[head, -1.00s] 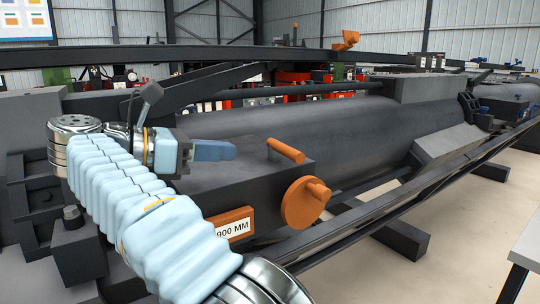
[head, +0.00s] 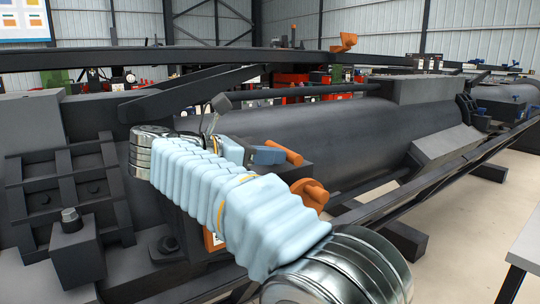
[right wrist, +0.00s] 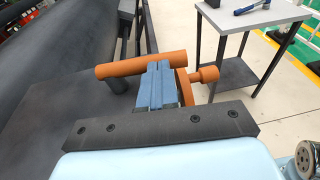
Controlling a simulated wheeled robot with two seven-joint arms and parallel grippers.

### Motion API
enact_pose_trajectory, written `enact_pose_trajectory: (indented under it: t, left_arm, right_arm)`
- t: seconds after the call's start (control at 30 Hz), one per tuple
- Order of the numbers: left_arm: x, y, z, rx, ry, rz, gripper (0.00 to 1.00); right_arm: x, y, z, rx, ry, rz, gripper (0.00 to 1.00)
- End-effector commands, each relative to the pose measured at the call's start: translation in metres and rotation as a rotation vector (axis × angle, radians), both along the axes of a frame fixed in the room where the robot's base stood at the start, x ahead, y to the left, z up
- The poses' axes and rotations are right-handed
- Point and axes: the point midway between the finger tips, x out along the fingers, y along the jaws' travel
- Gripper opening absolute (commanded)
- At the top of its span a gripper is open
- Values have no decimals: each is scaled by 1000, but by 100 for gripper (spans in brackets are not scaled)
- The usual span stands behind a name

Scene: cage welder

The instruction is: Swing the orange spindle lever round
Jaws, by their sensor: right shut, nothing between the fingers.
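The orange bar-shaped lever (head: 285,152) stands on the dark machine block, and also shows across the right wrist view (right wrist: 125,66). An orange round handwheel (head: 309,194) with a small knob sits on the block's end face; in the right wrist view its knob (right wrist: 208,74) is right of the fingers. My right gripper (head: 275,155) has blue fingers, shut and empty. Its tips are close beside the bar; in the right wrist view the fingertips (right wrist: 158,67) end at the bar's right end. I cannot tell if they touch. My left gripper is not in view.
A large dark cylinder (head: 340,135) runs behind the block. A long dark rail (head: 420,190) passes along the front right. A grey table (right wrist: 243,16) with a blue-handled tool stands on the right. Pale floor (head: 450,240) is open between rail and table.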

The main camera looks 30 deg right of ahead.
Motion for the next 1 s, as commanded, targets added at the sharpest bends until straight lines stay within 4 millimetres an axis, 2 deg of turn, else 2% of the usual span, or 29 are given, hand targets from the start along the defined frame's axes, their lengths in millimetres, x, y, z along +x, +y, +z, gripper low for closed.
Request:
enact_pose_trajectory:
  t: [0.07,0.2,0.4,1.0]
  left_arm:
    - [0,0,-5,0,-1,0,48]
    - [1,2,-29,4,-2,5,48]
    - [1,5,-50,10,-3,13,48]
    - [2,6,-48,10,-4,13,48]
  right_arm:
    - [0,-1,-3,3,-1,14,0]
    - [-2,-7,-10,11,0,103,0]
    - [-4,-16,-7,7,0,225,0]
    - [-3,-25,0,2,-2,238,0]
